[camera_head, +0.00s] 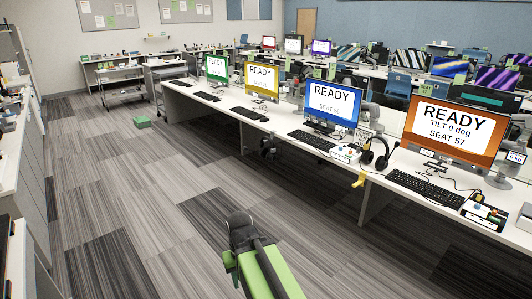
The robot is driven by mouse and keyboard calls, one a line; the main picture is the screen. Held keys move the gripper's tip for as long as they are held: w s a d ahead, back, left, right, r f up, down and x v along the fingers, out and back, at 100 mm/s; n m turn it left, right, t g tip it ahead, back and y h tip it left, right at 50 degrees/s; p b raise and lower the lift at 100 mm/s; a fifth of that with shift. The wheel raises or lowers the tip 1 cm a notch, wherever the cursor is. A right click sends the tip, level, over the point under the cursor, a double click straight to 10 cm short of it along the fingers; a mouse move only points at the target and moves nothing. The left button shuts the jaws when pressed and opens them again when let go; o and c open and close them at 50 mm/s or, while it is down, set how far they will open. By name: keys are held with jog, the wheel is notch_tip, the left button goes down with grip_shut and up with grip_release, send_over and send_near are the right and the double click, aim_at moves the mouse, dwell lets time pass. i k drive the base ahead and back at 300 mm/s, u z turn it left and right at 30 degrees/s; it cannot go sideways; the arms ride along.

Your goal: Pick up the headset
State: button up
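A black headset (377,152) is at the front edge of the long white desk (376,178), between the blue-framed screen and the orange-framed screen. Its headband and round ear cups show; I cannot tell if it hangs from a stand or rests on the desk. My gripper (239,222) is at the bottom middle, at the end of my green and black arm, over the carpet. It is well apart from the headset, to its lower left. Its fingers are too unclear to tell if they are open or shut.
The blue-framed screen (331,102) and orange-framed screen (455,131) stand either side of the headset. A keyboard (425,190) lies to its right. A yellow object (359,179) hangs at the desk edge. The carpet (150,205) is mostly clear, with a green box (142,121) farther back.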

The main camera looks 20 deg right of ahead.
aim_at(264, 152)
jog(key=z, duration=0.45)
jog(key=i, duration=2.35)
jog(key=u, duration=0.2)
jog(key=i, duration=2.15)
jog(key=u, duration=0.85)
jog(key=k, duration=0.75)
jog(key=u, duration=0.15)
jog(key=i, duration=0.9)
jog(key=z, duration=0.1)
